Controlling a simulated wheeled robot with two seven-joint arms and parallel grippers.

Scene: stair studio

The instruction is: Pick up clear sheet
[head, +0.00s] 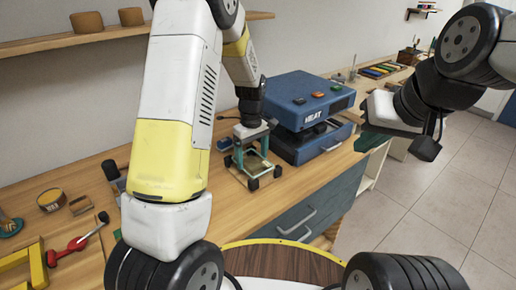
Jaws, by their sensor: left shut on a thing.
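My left gripper (254,168), with teal fingers and dark tips, is low over the wooden workbench (225,208), just left of the blue heating machine. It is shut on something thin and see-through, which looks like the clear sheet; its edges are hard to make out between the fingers. My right gripper (372,138) is at the right, beyond the bench's front edge and right of the machine.
The blue machine marked HEAT (312,105) stands on the bench beside my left gripper. A red-handled tool (72,246) and a yellow frame (38,265) lie at the left. A wall shelf (120,32) is above. Tiled floor (435,210) is free at the right.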

